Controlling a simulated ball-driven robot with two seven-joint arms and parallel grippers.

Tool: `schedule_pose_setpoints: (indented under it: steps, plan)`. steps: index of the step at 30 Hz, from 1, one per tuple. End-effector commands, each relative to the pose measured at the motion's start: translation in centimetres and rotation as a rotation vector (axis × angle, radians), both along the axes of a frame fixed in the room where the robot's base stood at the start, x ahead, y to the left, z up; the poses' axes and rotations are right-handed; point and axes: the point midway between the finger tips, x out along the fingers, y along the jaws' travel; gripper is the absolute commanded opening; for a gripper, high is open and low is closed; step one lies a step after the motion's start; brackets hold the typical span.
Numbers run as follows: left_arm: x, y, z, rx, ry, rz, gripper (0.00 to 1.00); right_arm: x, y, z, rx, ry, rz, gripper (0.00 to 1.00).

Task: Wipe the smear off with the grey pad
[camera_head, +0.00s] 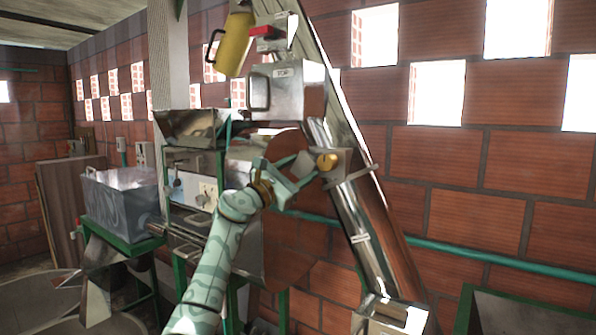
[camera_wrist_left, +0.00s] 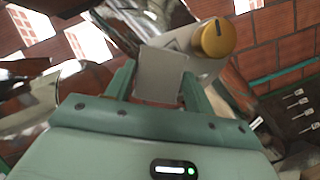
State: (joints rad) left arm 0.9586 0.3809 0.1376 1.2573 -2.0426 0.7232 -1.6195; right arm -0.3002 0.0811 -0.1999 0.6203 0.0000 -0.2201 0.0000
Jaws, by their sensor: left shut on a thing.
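My left gripper (camera_head: 291,181) reaches up from the lower middle of the head view. It is shut on the grey pad (camera_head: 303,163). In the wrist view the pad (camera_wrist_left: 160,76) stands upright between the two green fingers. A grey metal box (camera_head: 343,163) with a yellow knob (camera_head: 328,161) sits just right of the pad on the inclined elevator. The knob (camera_wrist_left: 217,38) also shows beyond the pad in the wrist view. I cannot tell whether the pad touches the box. I cannot make out the smear. My right gripper is not in view.
The inclined metal elevator chute (camera_head: 366,220) runs down to the right in front of a brick wall (camera_head: 447,163). A yellow jug (camera_head: 236,44) and a metal box marked TOP (camera_head: 287,90) are above. A metal tub (camera_head: 121,204) stands at left. A green pipe (camera_head: 480,256) crosses the wall.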

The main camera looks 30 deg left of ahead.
Motion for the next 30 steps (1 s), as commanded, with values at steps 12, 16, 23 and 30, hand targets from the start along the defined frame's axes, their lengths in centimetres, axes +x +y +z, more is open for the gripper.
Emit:
schedule_pose_setpoints:
  steps: [12,16,23,30]
  plan:
    - [0.1,-0.1,2.1,-0.001,0.000,-0.002,0.35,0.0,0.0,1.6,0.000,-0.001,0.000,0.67]
    - [0.2,0.0,2.2,-0.001,0.000,0.000,0.35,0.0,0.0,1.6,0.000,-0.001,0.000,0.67]
    - [0.2,0.3,1.0,0.000,0.002,0.001,0.35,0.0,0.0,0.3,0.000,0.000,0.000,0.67]
    - [0.3,0.7,-0.3,0.001,0.002,0.000,0.35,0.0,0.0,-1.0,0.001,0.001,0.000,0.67]
